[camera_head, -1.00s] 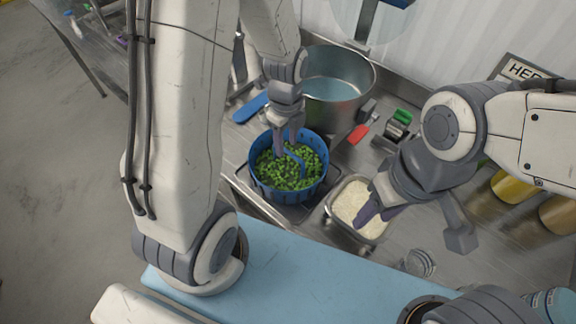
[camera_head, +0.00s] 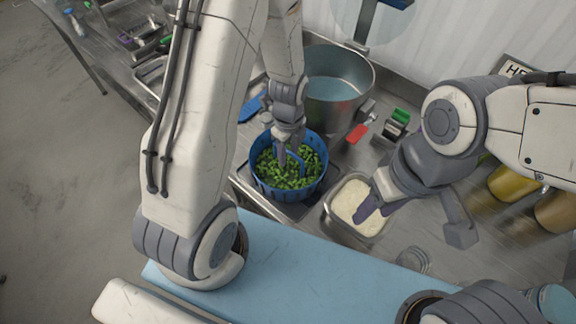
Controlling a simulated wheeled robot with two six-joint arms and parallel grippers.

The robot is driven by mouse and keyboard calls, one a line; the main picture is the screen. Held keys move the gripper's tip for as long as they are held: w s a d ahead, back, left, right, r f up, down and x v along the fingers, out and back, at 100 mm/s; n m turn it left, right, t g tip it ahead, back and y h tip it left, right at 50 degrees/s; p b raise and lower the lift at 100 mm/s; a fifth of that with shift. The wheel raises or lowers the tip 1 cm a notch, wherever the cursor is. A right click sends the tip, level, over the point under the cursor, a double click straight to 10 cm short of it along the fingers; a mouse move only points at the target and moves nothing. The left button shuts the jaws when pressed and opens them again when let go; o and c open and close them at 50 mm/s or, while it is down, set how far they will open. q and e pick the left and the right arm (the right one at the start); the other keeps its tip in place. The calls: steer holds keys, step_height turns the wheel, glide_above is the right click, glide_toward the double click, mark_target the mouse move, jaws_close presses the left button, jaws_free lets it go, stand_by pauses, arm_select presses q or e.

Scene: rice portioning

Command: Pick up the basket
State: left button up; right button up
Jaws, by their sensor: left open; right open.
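The blue basket (camera_head: 300,190) holds green pieces and stands on a dark square plate on the metal counter, in the middle of the head view. A blue handle (camera_head: 302,158) rises inside it. My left gripper (camera_head: 287,161) points down into the basket at the handle, with its open fingers over the green pieces. Whether the fingers straddle the handle is hard to tell. My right gripper (camera_head: 372,208) is open above a metal pan of white rice (camera_head: 350,193), to the right of the basket.
A large metal pot (camera_head: 338,92) stands behind the basket. A red-ended utensil (camera_head: 357,133) and a green-topped item (camera_head: 401,116) lie to its right. Yellow (camera_head: 512,186) and tan containers stand at far right. A clear glass (camera_head: 412,261) is near the front edge.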

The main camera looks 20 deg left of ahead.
arm_select(q)
steer(key=shift+f, duration=0.2)
stand_by(0.3)
jaws_close()
stand_by(1.3)
